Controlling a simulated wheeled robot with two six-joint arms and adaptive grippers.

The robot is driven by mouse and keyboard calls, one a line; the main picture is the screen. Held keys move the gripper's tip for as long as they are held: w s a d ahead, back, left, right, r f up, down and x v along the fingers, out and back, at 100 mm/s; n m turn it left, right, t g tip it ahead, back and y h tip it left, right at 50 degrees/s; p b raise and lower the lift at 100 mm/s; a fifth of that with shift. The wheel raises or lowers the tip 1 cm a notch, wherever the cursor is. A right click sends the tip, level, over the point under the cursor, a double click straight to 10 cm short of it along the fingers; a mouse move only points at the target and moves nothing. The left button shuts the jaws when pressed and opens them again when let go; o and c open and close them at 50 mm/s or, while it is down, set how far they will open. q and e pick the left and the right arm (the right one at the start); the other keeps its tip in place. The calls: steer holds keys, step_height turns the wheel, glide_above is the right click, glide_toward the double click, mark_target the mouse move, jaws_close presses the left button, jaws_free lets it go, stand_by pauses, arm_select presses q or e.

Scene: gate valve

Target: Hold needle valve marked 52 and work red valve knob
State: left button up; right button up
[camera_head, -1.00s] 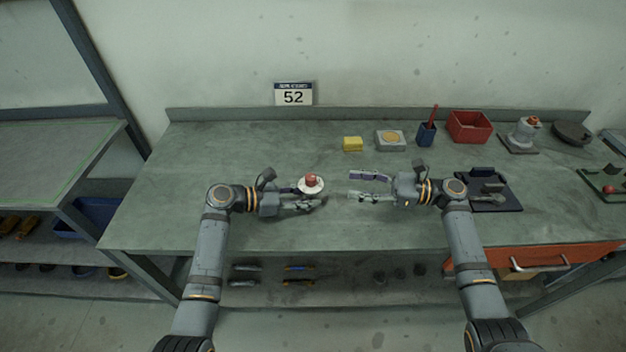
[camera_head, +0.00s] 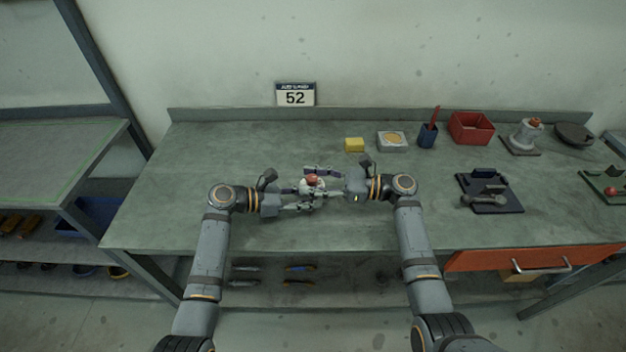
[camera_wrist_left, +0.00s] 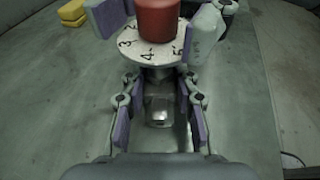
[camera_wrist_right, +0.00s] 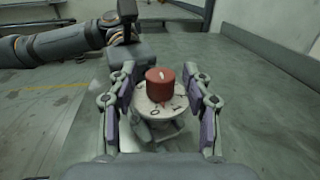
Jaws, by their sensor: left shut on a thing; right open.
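My left gripper (camera_wrist_left: 158,88) is shut on the valve's metal body (camera_wrist_left: 159,111), below the dial. My right gripper (camera_wrist_right: 159,76) is open, with one finger on each side of the red knob. In the right wrist view a small gap shows between the knob and each finger. The valve's lower part is mostly hidden in the head view.
Behind are a yellow block (camera_head: 354,145), a grey box with a tan disc (camera_head: 392,140), a blue cup (camera_head: 427,136) and a red bin (camera_head: 471,127). A dark tray (camera_head: 489,192) lies to the right. The bench (camera_head: 190,165) is clear at the left.

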steer(key=shift+c, duration=0.4)
jaws_close()
steer(key=shift+s+f+m+t+h, duration=0.1)
steer(key=shift+m+t+h, duration=0.2)
steer(key=shift+m+t, duration=0.9)
steer(key=m+t, duration=0.1)
steer(key=t, duration=0.1)
steer(key=t+h, duration=0.1)
steer(key=t, duration=0.1)
steer(key=shift+m+h, duration=0.3)
steer(key=shift+m, duration=0.1)
steer(key=shift+o, duration=0.4)
jaws_free()
